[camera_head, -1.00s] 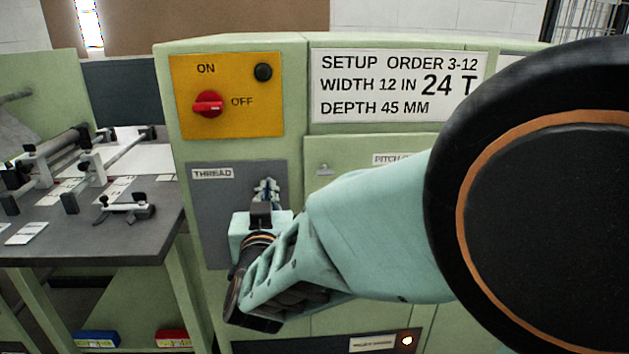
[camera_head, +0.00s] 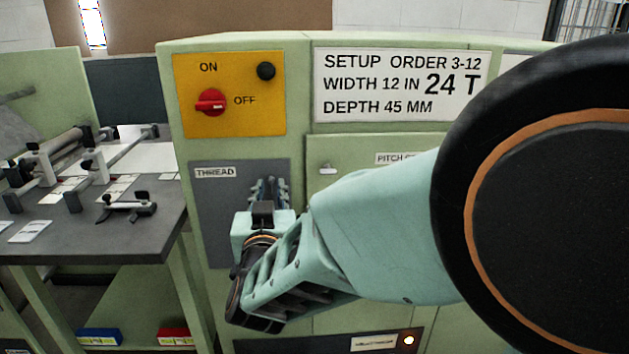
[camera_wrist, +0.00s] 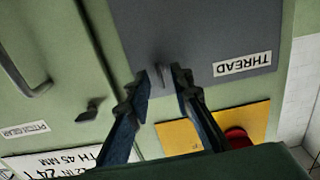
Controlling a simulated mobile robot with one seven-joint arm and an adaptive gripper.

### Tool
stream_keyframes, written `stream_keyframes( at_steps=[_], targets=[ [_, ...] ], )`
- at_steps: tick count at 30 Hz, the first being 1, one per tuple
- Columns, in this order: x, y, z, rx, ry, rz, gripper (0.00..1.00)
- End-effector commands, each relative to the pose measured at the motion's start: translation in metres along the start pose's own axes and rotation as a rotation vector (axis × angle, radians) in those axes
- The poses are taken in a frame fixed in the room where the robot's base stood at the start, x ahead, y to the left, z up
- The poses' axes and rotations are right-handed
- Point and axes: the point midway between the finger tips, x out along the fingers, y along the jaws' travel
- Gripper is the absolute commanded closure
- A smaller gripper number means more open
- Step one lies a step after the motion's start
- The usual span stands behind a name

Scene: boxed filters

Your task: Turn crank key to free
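The crank key looks like a small grey upright piece (camera_wrist: 161,72) on the grey THREAD panel (camera_wrist: 205,30) in the wrist view. My gripper (camera_wrist: 163,80) points at this panel, with one dark finger on each side of the key. Gaps show between key and fingertips, so the fingers look open; I cannot tell how deep they reach around it. In the head view my gripper (camera_head: 269,190) is in front of the THREAD panel (camera_head: 212,215), and its fingers and wrist hide the key there.
A yellow plate (camera_head: 190,122) with a red ON/OFF switch (camera_head: 211,101) and black button (camera_head: 266,71) is above the panel. A setup sign (camera_head: 400,85) is right of it. A cabinet door handle (camera_wrist: 30,85) and a latch (camera_wrist: 90,110) are nearby. A grey workbench (camera_head: 100,235) stands left.

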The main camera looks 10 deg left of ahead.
Motion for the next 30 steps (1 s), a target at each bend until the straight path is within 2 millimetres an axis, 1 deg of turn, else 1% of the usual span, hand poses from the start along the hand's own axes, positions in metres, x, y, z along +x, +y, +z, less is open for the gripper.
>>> stream_keyframes(
  at_steps=[5,9,12,15,18,26,28,30],
  targets=[
    [-0.025,-0.001,-0.001,-0.001,0.000,-0.004,0.79],
    [-0.049,-0.001,-0.001,-0.001,0.001,-0.004,0.79],
    [-0.062,-0.001,-0.001,-0.001,0.002,-0.002,0.79],
    [-0.070,-0.001,-0.001,0.000,0.002,-0.002,0.79],
    [-0.073,0.000,-0.001,0.000,0.002,-0.001,0.79],
    [-0.072,0.000,-0.001,-0.001,0.001,-0.002,0.79],
    [-0.070,0.000,0.002,-0.011,-0.004,-0.012,0.79],
    [-0.064,0.000,0.010,-0.037,-0.021,-0.037,0.79]
  ],
)
